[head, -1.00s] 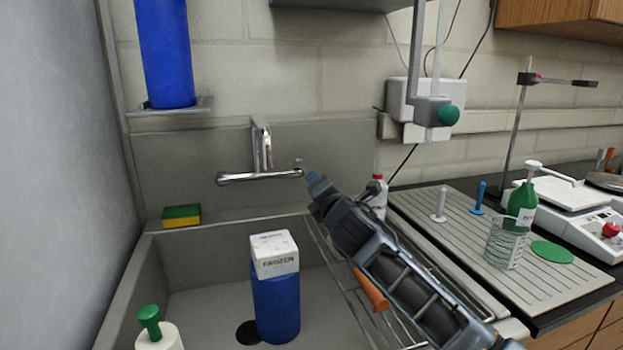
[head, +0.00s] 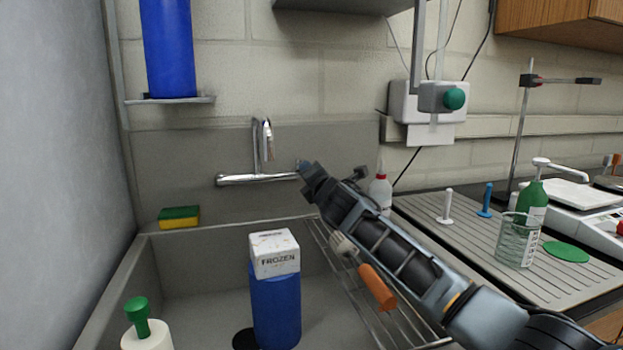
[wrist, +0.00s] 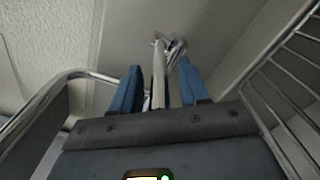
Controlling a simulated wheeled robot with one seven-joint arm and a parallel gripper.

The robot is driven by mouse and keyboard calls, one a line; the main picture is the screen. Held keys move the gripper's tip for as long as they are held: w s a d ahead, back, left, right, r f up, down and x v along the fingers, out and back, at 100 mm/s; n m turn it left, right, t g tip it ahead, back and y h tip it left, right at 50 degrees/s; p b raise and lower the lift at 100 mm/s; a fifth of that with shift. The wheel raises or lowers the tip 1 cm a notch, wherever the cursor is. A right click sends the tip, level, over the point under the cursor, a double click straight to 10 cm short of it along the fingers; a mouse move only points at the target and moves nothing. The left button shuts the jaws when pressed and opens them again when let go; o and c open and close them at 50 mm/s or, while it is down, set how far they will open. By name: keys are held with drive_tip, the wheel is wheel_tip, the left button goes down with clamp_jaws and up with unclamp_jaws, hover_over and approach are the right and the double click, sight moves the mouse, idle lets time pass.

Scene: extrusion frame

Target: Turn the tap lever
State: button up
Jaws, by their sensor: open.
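The chrome tap (head: 255,179) is mounted on the grey back panel above the sink, with a horizontal body and an upright bent spout. My gripper (head: 303,168) is at the right end of the tap body and hides the small lever there in the head view. In the wrist view, the two blue fingers of my gripper (wrist: 160,85) are apart, with a chrome bar of the tap (wrist: 158,72) between them. I cannot tell whether the fingers touch it, or whether this bar is the lever.
A blue container with a white FROZEN box (head: 275,255) on top stands in the sink. A wire rack (head: 340,262) lies below my arm. A sponge (head: 179,217) sits on the left ledge. A white bottle (head: 380,194) stands right of my gripper.

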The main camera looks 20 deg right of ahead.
drive_tip(key=shift+c, duration=0.4)
clamp_jaws()
drive_tip(key=shift+d+r+p, duration=0.1)
drive_tip(key=shift+p, duration=0.2)
drive_tip(key=d+n+y+p, duration=0.1)
drive_tip(key=d+n+y, duration=0.1)
drive_tip(key=y, duration=0.1)
drive_tip(key=w+d+n+g+y+p, duration=0.1)
drive_tip(key=d+n+y, duration=0.1)
drive_tip(key=y, duration=0.1)
drive_tip(key=d+n+g+y+p, duration=0.1)
drive_tip(key=n+y, duration=0.1)
drive_tip(key=y, duration=0.1)
drive_tip(key=shift+w+d+f, duration=0.2)
drive_tip(key=shift+d, duration=0.2)
